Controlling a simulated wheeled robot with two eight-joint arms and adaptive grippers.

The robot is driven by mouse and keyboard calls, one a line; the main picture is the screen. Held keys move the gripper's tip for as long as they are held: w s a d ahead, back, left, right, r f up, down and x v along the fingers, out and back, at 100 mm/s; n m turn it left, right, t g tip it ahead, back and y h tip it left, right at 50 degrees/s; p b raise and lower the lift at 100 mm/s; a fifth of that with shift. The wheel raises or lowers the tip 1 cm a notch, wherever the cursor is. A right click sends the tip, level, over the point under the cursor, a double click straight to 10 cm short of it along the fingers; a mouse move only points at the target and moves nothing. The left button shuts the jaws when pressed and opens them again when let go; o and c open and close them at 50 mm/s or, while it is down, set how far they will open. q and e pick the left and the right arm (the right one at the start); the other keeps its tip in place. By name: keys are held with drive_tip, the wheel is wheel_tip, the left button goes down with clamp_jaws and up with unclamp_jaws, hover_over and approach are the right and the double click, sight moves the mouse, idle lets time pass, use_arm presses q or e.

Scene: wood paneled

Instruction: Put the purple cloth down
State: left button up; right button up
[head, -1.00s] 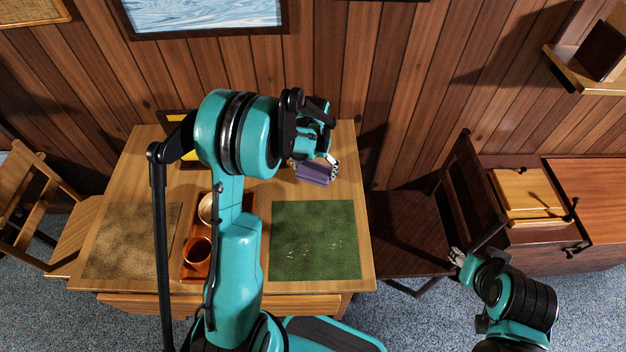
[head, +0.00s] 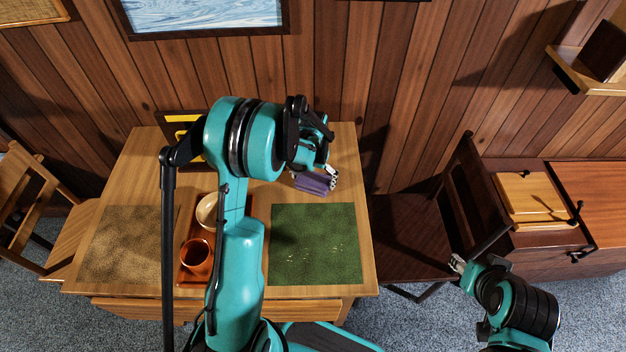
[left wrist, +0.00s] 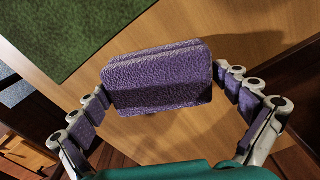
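The purple cloth (head: 312,184) is a folded, thick block at the back right of the wooden table, behind the green mat. In the left wrist view the cloth (left wrist: 155,80) spans the gap between the two fingertips, which meet its two ends. My left gripper (head: 316,174) points down over the table and is shut on the cloth. A shadow lies beside the cloth on the wood; whether its underside touches the table I cannot tell. My right gripper (head: 457,263) is off to the right by the dark chair, with nothing visible in it; its finger gap is too small to judge.
The green mat (head: 315,245) and a tan mat (head: 125,245) lie on the table (head: 345,150). Between them a tray (head: 190,279) holds a bowl (head: 207,211) and an orange-brown mug (head: 196,258). A dark frame with yellow (head: 183,130) stands at the back. Bare wood surrounds the cloth.

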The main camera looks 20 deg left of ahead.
sight(313, 178)
use_arm(q)
drive_tip(key=shift+r, duration=0.2)
wheel_tip(313, 178, up, 12)
drive_tip(key=p, duration=0.4)
drive_tip(key=s+d+r+t, duration=0.3)
drive_tip(key=s+d+r, duration=0.2)
drive_tip(key=s+r, duration=0.45)
drive_tip(key=s+d+r+t, duration=0.2)
drive_tip(key=s+d+t, duration=0.1)
drive_tip(key=s, duration=0.7)
drive_tip(key=shift+d+m+t, duration=0.3)
drive_tip(key=shift+d+t, duration=0.05)
drive_tip(key=shift+t, duration=0.25)
drive_tip(key=shift+s+r, duration=0.1)
